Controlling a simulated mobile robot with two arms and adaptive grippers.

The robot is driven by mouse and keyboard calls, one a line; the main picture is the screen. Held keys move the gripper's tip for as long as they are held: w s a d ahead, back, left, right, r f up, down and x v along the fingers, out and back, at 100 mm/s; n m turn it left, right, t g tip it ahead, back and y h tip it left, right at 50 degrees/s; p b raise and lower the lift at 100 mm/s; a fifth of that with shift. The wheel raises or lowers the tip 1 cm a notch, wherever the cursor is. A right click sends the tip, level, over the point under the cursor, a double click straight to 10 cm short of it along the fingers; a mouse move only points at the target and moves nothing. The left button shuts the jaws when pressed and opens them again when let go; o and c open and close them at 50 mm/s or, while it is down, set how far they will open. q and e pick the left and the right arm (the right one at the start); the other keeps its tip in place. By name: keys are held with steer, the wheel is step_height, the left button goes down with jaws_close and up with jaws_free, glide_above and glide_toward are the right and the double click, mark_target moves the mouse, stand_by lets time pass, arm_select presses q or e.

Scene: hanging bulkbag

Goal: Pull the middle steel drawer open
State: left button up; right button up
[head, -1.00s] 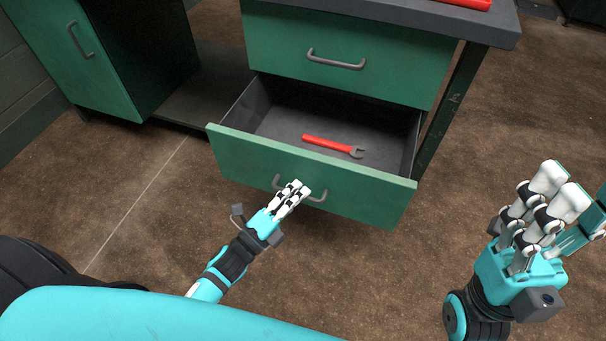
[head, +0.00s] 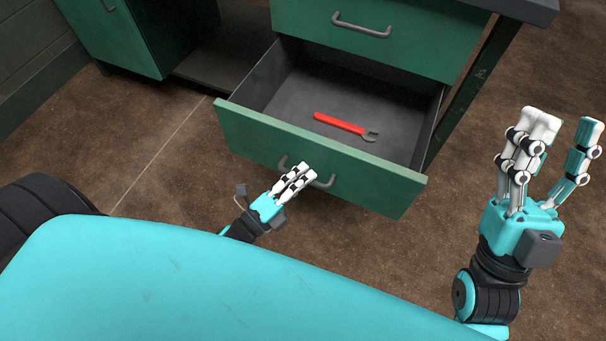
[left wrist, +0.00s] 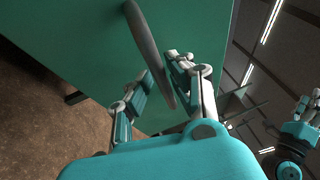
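The open green drawer (head: 315,150) stands well out of the cabinet in the head view, below a shut upper drawer. Its grey bar handle (head: 325,184) is on the front panel, partly hidden by my fingers. My left gripper (head: 298,172) is at this handle. My right gripper (head: 560,120) is raised at the right, fingers spread, empty and away from the cabinet.
A red wrench (head: 345,126) lies on the drawer floor. The upper drawer (head: 370,35) is shut under a dark worktop (head: 530,8). A green cabinet (head: 110,35) stands at the left. The brown floor (head: 400,260) in front of the drawer is clear.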

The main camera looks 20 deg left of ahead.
arm_select(q)
steer(key=shift+o, duration=0.9)
steer(key=shift+r, duration=0.1)
steer(key=v, duration=1.2)
